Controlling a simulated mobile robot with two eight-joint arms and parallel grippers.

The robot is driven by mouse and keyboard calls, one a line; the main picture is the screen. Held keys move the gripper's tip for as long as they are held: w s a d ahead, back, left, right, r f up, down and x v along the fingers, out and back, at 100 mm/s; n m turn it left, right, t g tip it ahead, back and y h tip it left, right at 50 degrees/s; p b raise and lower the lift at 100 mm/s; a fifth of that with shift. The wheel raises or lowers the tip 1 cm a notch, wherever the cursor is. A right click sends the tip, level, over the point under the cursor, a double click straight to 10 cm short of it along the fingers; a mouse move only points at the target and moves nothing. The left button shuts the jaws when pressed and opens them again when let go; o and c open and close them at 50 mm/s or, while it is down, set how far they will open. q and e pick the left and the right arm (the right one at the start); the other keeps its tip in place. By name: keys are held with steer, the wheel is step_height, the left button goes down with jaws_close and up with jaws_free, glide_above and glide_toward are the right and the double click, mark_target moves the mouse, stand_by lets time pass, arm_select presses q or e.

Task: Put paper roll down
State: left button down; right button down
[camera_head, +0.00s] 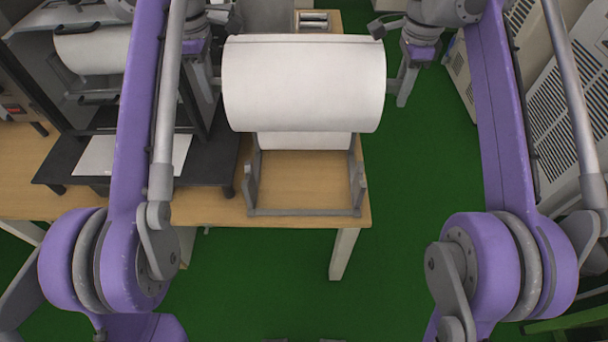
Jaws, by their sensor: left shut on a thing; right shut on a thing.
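A large white paper roll (304,85) is held level between my two grippers, over the wooden table. My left gripper (213,85) is at the roll's left end and my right gripper (392,84) is at its right end, both shut on it. Just nearer the table's front edge is a grey metal stand (305,212) with an upright post on each side. The roll hides the back of the stand, and a white surface shows below the roll between the posts. I cannot tell whether the roll touches anything beneath it.
A dark machine (60,75) with another white roll (92,50) and a white sheet (125,155) stands on the table at left. Small metal cylinders (320,19) lie at the back. Vented pale cabinets (560,90) stand at right. Green floor (400,170) is clear right of the table.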

arm_select(q)
steer(key=shift+r, duration=0.4)
arm_select(e)
steer(key=shift+r, duration=0.4)
arm_select(q)
steer(key=shift+f, duration=0.2)
arm_select(e)
steer(key=shift+f, duration=0.2)
